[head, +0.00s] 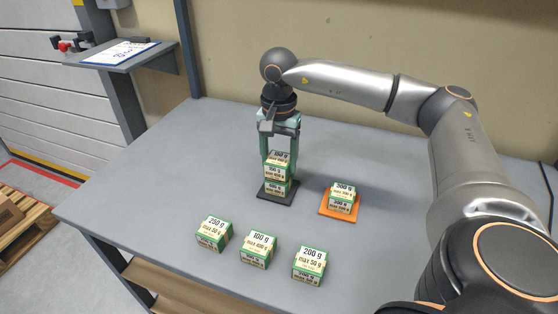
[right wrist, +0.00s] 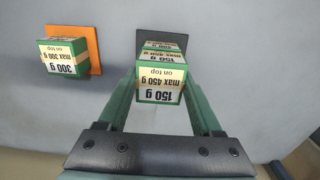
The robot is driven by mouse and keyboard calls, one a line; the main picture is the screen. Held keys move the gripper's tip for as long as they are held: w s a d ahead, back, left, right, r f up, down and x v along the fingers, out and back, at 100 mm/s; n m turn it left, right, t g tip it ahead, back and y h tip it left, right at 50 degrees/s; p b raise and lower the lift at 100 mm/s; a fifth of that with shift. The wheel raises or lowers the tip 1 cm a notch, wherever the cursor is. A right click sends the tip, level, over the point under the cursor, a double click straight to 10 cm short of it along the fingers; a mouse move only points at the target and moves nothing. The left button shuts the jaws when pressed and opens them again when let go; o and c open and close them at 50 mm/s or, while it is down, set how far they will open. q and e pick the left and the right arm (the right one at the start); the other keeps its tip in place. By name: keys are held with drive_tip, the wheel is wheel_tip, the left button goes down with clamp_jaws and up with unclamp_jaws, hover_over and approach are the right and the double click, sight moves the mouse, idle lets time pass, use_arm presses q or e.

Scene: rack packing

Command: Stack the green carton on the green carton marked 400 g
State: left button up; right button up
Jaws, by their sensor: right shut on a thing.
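My right gripper (head: 279,155) is shut on a green carton with a cream label (head: 280,158), upright at the top of a stack on the black mat (head: 289,199). In the right wrist view, the held carton (right wrist: 160,84) reads 150 g, max 450 g, on top. Green-and-cream carton faces (head: 275,187) show directly below it in the head view. Their marking is too small to read surely, so I cannot tell which is marked 400 g. Any small gap between held carton and stack cannot be told. My left gripper is not in view.
A 300 g carton (head: 342,196) sits on an orange mat (head: 326,208) right of the stack. Cartons marked 250 g (head: 213,234), 100 g (head: 259,249) and 200 g (head: 310,264) stand in front. The grey table (head: 160,185) is clear at left and behind.

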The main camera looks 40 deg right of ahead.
sight(279, 159)
drive_tip(key=shift+f, duration=0.4)
drive_tip(key=shift+f, duration=0.1)
drive_tip(key=o, duration=1.5)
wheel_tip(279, 159, up, 11)
drive_tip(key=shift+p, duration=0.8)
drive_tip(key=shift+r, duration=0.6)
